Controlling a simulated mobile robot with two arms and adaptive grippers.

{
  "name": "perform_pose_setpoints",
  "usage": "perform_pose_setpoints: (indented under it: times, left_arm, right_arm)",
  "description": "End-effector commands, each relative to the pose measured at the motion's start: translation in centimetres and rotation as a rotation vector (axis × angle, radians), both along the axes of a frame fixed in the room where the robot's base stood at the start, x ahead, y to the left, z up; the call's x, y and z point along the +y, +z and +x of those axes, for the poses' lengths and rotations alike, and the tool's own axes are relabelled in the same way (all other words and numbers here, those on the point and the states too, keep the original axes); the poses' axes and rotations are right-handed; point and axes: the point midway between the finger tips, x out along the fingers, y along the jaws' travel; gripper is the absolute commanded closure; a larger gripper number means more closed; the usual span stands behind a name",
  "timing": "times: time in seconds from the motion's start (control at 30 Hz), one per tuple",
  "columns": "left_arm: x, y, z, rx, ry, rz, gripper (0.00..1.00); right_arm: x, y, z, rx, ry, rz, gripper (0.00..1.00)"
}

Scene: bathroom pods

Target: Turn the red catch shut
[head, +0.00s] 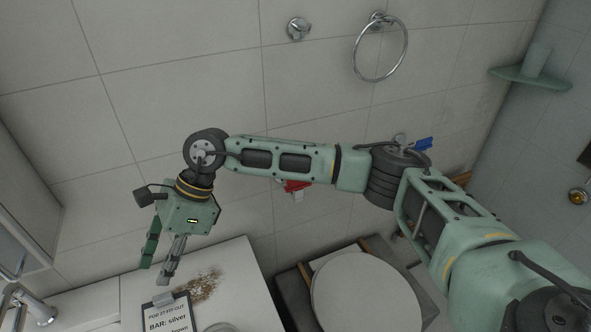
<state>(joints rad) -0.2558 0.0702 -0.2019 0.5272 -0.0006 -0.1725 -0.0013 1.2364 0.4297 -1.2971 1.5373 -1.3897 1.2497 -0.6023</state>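The red catch (297,186) shows on the tiled wall near the middle of the head view, just below my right forearm, which hides part of it. Which way it is turned cannot be made out. My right gripper (155,274) is at the left, pointing down above the white counter, well left of the catch. Its two fingers are apart, with nothing seen between them. My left gripper is not in view.
A blue-handled fitting (422,144) is on the wall behind my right arm. A clipboard (168,318) and a brown spill (206,284) are on the counter (236,266). A chrome tap (30,303) is at left. A round white lid (365,293) is below. A towel ring (404,50) hangs above.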

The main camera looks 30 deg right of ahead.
Motion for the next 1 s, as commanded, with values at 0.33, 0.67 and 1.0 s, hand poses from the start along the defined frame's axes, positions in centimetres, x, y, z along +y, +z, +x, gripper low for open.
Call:
perform_pose_setpoints:
  times: [0.33, 0.67, 1.0]
  left_arm:
    - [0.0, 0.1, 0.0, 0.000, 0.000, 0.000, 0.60]
    - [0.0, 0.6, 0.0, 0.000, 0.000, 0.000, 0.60]
    - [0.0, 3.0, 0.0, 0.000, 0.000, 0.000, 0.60]
  right_arm:
    - [-22.9, 5.4, 8.6, -0.183, 0.007, -0.805, 0.73]
    - [-29.8, 9.1, 9.1, -0.162, -0.040, -1.026, 0.73]
    - [-31.7, 4.4, 8.9, -0.161, -0.040, -1.022, 0.73]
